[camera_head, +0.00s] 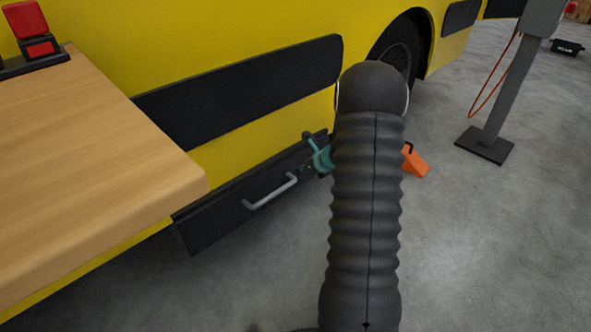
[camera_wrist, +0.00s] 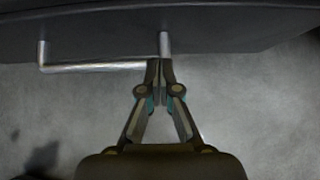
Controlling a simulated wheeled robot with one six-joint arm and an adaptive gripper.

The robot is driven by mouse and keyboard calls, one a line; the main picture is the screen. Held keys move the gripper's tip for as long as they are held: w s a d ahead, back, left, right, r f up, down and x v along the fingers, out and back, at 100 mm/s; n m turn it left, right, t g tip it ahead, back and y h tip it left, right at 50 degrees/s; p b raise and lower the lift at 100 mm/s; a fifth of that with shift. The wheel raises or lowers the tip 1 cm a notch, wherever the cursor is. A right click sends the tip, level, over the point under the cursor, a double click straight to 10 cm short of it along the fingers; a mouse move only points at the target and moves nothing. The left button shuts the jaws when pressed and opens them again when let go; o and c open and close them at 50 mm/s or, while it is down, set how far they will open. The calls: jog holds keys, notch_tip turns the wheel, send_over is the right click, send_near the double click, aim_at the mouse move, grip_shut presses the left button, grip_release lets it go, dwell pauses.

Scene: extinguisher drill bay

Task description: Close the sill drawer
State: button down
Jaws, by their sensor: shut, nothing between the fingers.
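The sill drawer (camera_head: 225,206) is a long black front low on the yellow vehicle's side. A silver bar handle (camera_head: 270,192) is fixed across its face. How far the drawer stands out is hard to tell. In the wrist view the dark drawer front (camera_wrist: 100,18) fills the top, with the handle (camera_wrist: 90,68) below it. My gripper (camera_wrist: 160,62) is shut and empty, its fingertips at the handle's right end, by its right post. I cannot tell whether they touch it. In the head view my arm hides much of the gripper; teal parts show beside it.
A wooden bench top (camera_head: 90,150) juts in at the left, with a red item (camera_head: 38,45) on it. An orange wheel chock (camera_head: 414,161) lies right of my arm. A grey post on a dark base (camera_head: 485,145) stands farther right. The floor between is clear.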

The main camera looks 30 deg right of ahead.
jog(key=p+v, duration=0.2)
jog(key=v, duration=0.8)
jog(key=shift+s+d, duration=0.15)
jog(key=shift+s, duration=0.1)
jog(key=s+a+r+n+g+y+p, duration=0.2)
jog(key=s+a+r+n+g, duration=0.3)
jog(key=s+a+n, duration=1)
jog(key=s+a+r+n+h+p, duration=0.1)
jog(key=s+a+r+n+p, duration=0.1)
jog(key=s+a+r+n, duration=0.2)
jog(key=s+a+r+n+t+h+p, duration=0.1)
jog(key=s+a+r+n, duration=0.3)
jog(key=r+n, duration=0.4)
jog(key=s+a+r+n+t+h+p, duration=0.1)
jog(key=s+a+r+n, duration=0.4)
jog(key=r, duration=0.6)
jog(key=s+h+p, duration=0.1)
jog(key=p, duration=0.1)
jog(key=shift+n+p, duration=0.3)
jog(key=shift+n, duration=0.1)
